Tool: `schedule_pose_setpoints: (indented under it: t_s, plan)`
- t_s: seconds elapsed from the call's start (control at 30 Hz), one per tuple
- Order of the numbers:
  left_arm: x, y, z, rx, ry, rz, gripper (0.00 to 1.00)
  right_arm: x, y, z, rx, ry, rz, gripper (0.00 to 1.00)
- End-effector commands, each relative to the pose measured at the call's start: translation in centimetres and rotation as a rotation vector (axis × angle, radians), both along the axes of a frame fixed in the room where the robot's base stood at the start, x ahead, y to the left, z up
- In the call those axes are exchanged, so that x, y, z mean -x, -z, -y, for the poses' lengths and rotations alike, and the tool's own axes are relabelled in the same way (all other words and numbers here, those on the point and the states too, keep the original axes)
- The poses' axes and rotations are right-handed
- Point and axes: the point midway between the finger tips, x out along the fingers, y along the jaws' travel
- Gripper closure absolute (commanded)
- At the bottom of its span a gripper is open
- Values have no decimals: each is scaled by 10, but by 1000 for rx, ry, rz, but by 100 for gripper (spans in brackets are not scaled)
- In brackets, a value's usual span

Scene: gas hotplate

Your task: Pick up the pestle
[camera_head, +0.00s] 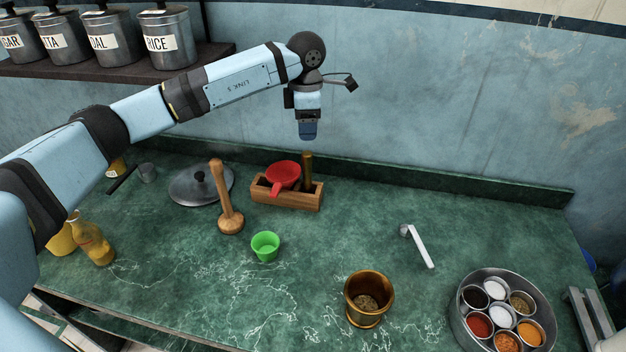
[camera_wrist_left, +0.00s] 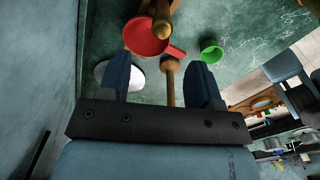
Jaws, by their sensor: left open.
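The pestle (camera_head: 307,168) is a brass rod standing upright in a wooden box (camera_head: 287,200) near the back wall. A red funnel-like utensil (camera_head: 283,175) sits beside it in the same box. My left gripper (camera_head: 308,137) is open and empty, pointing down above the pestle's top, with a small gap. In the left wrist view the pestle's top (camera_wrist_left: 162,27) shows beyond the fingertips of my left gripper (camera_wrist_left: 159,62), in front of the red utensil (camera_wrist_left: 145,38). The pestle's lower end is hidden in the box. My right gripper is not in view.
A wooden masher (camera_head: 228,205) and a pot lid (camera_head: 200,185) stand left of the box. A green cup (camera_head: 265,246), a brass mortar (camera_head: 369,298), a white-handled ladle (camera_head: 418,247) and a spice tin (camera_head: 463,326) occupy the counter.

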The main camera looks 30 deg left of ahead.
Motion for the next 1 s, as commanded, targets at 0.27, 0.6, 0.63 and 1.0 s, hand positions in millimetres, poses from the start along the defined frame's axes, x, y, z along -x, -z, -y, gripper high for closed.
schedule_pose_setpoints:
  t_s: [0.27,0.6,0.63,1.0]
  plan:
    - [0,52,1,4,0,-2,41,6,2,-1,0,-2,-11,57]
    - [1,76,1,4,0,-3,41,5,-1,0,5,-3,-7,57]
    - [1,81,1,4,0,-3,41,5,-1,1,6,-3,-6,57]
    - [1,116,1,4,1,0,41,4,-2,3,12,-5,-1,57]
